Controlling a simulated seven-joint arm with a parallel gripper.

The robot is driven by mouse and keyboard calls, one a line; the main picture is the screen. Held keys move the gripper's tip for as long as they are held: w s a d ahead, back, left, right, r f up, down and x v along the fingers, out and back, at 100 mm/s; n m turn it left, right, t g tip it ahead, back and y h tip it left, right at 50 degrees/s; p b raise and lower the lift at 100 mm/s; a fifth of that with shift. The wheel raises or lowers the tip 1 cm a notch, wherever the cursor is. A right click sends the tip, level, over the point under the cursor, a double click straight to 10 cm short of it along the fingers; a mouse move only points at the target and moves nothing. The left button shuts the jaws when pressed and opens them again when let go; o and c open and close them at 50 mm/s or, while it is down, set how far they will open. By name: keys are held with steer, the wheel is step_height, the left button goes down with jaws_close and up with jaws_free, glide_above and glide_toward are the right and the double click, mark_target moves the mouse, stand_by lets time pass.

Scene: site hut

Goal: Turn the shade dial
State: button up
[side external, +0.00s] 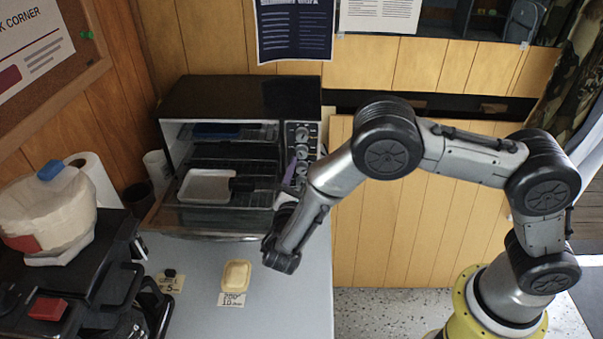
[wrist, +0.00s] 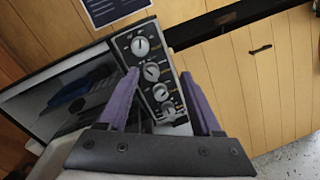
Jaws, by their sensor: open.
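The toaster oven (side external: 240,95) stands at the back of the counter. A black control panel (side external: 300,130) with a column of several silver dials runs down its right side. In the wrist view the dials (wrist: 152,71) run down between my fingers; their labels are too small to read, so I cannot tell which is the shade dial. My gripper (side external: 291,172) is in front of the lower panel, its purple fingers pointing at it. In the wrist view the fingers (wrist: 160,78) are apart, with the lower dials between them. Contact cannot be told.
A yellow dish (side external: 236,276) and a small card (side external: 232,300) lie on the counter (side external: 200,315). A black machine (side external: 85,290) stands at left.

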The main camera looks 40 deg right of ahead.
mark_target(302, 171)
steer(key=s+a+f+n+t+y, duration=0.2)
steer(key=s+a+f+n, duration=0.15)
steer(key=f, duration=0.45)
steer(key=x, duration=1.3)
steer(key=shift+w+r, duration=0.25)
steer(key=shift+w, duration=0.3)
steer(key=shift+a, duration=0.1)
jaws_close()
